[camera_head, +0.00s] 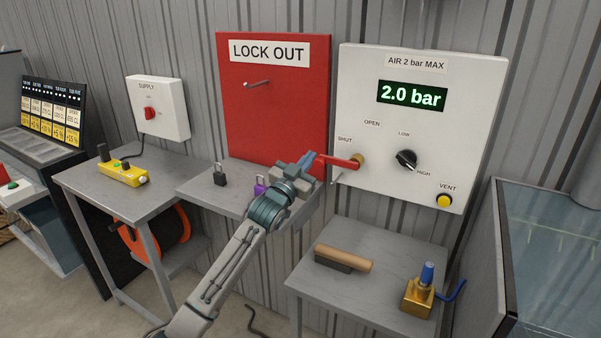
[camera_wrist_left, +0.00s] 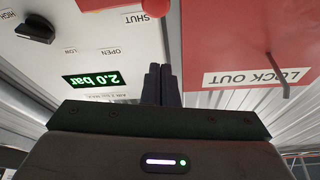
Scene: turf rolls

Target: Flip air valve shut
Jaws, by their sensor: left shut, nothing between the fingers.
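The air panel (camera_head: 410,185) is white, with a green display (camera_head: 412,95) reading 2.0 bar. Its valve has a red lever (camera_head: 340,161) on a brass pivot (camera_head: 359,160). The lever lies roughly level, pointing left from the pivot, just below the SHUT label (camera_head: 345,139); the OPEN label (camera_head: 372,122) is above the pivot. My left gripper (camera_head: 312,158) is shut and empty at the lever's free end; I cannot tell if they touch. The left wrist view, upside down, shows my shut fingers (camera_wrist_left: 162,84) and a red lever part (camera_wrist_left: 152,14) beyond them.
A red LOCK OUT board (camera_head: 272,115) hangs behind my left gripper. Below it, a grey shelf holds a black padlock (camera_head: 220,178) and a purple one (camera_head: 260,185). A lower table (camera_head: 375,262) carries a wooden-handled brush (camera_head: 343,258) and a brass fitting (camera_head: 417,297).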

